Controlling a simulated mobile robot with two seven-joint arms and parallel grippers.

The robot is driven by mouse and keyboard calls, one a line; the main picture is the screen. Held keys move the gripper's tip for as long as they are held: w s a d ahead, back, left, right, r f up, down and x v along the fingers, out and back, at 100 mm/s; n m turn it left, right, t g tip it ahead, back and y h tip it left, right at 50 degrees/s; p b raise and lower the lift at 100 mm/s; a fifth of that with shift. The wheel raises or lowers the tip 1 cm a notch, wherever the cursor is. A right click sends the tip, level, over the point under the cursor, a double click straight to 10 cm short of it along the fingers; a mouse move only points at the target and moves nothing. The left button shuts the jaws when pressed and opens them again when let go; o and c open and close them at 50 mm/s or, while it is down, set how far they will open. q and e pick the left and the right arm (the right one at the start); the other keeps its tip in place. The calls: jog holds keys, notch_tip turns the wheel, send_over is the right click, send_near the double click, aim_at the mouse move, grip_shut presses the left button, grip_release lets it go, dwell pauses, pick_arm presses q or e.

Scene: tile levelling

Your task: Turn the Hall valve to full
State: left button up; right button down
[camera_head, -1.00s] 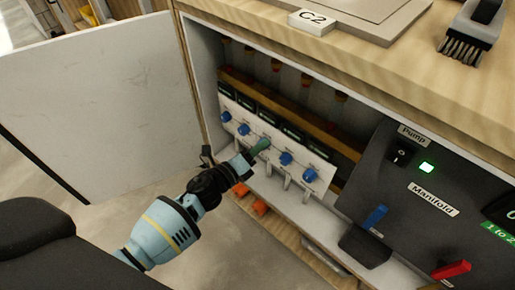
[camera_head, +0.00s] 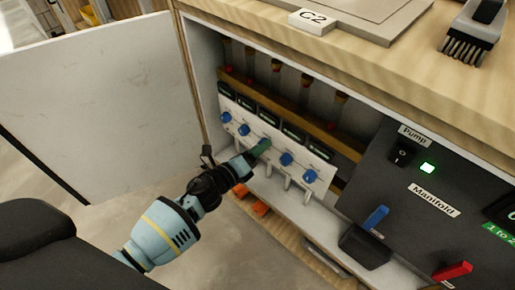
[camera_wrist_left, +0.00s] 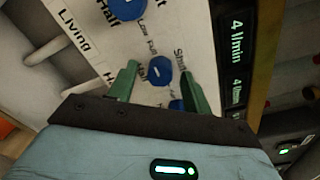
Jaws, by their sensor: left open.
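A white valve panel (camera_head: 231,109) with a row of blue knobs stands inside the open cabinet. My left gripper (camera_head: 262,148) reaches it at the middle of the row and hides the knob there. In the left wrist view, the green fingers of my left gripper (camera_wrist_left: 159,69) are open, one on each side of a blue knob (camera_wrist_left: 158,72). I cannot tell if they touch it. "Half", "Full" and "Shut" markings surround the knobs. A label starting "Ha" beside this knob is partly hidden. Another knob (camera_wrist_left: 128,6) sits by the "Living" label. My right gripper is not in view.
The cabinet door (camera_head: 95,105) stands open at the left. A dark manifold box (camera_head: 405,225) with a Pump switch (camera_head: 402,153), a lit green lamp and coloured levers is at the right. A brush (camera_head: 470,32) lies on the worktop. Vertical tubes stand behind the panel.

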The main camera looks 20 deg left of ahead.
pick_arm(q)
jog(key=p+v, duration=0.1)
jog(key=v, duration=0.6)
jog(key=shift+s, duration=0.35)
jog(key=shift+a, duration=0.15)
